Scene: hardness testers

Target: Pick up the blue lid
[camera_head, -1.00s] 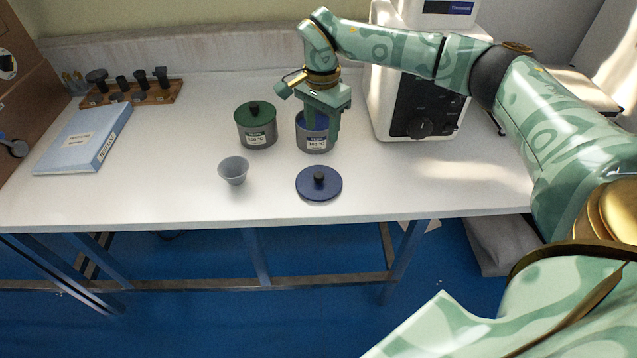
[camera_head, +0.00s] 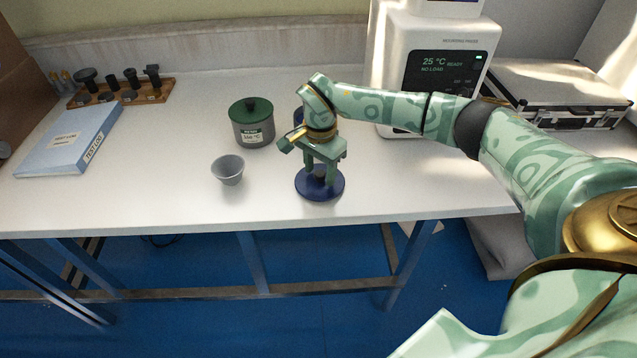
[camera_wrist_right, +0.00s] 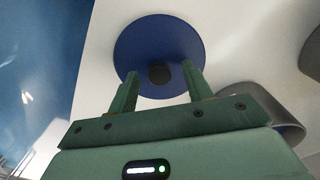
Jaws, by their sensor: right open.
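The blue lid (camera_head: 318,192) lies flat on the white table near its front edge, with a dark knob at its centre. My right gripper (camera_head: 319,178) is open directly above the lid, its fingers pointing down around the knob in the head view. In the right wrist view the lid (camera_wrist_right: 150,45) and its black knob (camera_wrist_right: 159,73) show beyond the spread fingers of the gripper (camera_wrist_right: 160,85), with the knob between them. I cannot tell whether the fingertips touch the lid. My left gripper is not in view.
The open pot (camera_head: 298,117) stands behind my right gripper, mostly hidden. A green-lidded pot (camera_head: 252,130) and a small grey cup (camera_head: 229,171) stand to the left. A white machine (camera_head: 400,62) and a case (camera_head: 545,95) are at the back right. A blue binder (camera_head: 70,142) lies far left.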

